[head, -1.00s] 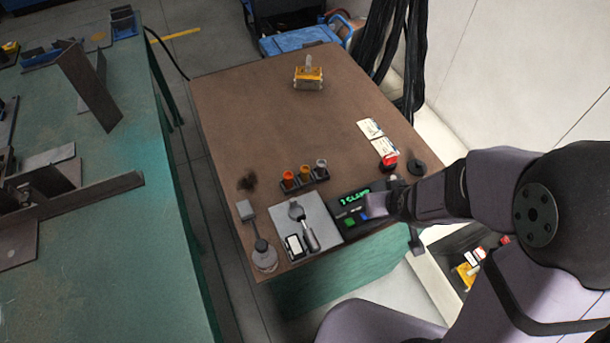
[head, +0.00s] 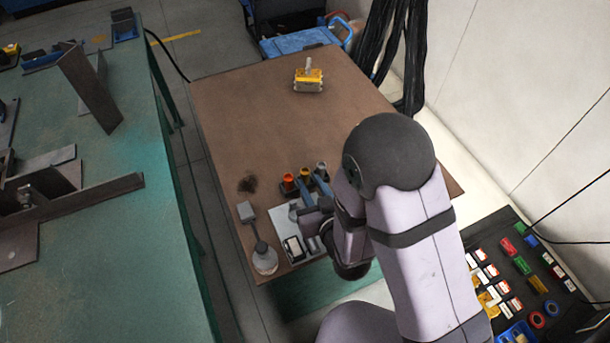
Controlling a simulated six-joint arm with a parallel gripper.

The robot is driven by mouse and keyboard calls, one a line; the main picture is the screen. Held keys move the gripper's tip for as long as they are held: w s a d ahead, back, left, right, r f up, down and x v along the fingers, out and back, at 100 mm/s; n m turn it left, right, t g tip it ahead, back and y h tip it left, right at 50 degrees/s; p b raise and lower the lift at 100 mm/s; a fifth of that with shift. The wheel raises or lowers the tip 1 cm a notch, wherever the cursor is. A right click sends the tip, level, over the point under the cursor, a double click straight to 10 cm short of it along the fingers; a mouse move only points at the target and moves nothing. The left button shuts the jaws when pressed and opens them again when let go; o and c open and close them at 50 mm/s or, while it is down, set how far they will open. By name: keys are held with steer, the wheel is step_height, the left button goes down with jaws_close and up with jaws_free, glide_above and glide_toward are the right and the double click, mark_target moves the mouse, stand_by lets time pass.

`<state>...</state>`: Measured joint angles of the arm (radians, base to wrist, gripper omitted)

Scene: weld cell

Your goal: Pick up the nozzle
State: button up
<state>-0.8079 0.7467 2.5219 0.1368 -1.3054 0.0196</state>
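A dark rack (head: 284,189) on the brown table holds small upright parts: an orange one (head: 288,181), an orange-yellow one (head: 304,174) and a grey one (head: 321,169). They look like nozzles, but I cannot tell which one the task means. My gripper (head: 313,189) is at the near side of the rack, by its middle and right parts. Its two fingers show apart, and I see nothing held between them. My arm hides part of the rack's near side and whether the fingers touch any part.
A grey plate (head: 283,225) with a white-faced item (head: 293,247) lies below my gripper. A yellow block (head: 308,80) sits at the table's far end. The table's middle (head: 270,120) is clear.

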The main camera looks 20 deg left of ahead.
mark_target(305, 170)
steer(key=shift+x, duration=1.05)
steer(key=shift+w+p, duration=0.15)
steer(key=shift+p, duration=0.2)
steer(key=shift+p+x, duration=0.9)
steer(key=shift+x, duration=1.55)
steer(key=shift+c, duration=0.3)
jaws_close()
steer(key=shift+r, duration=0.2)
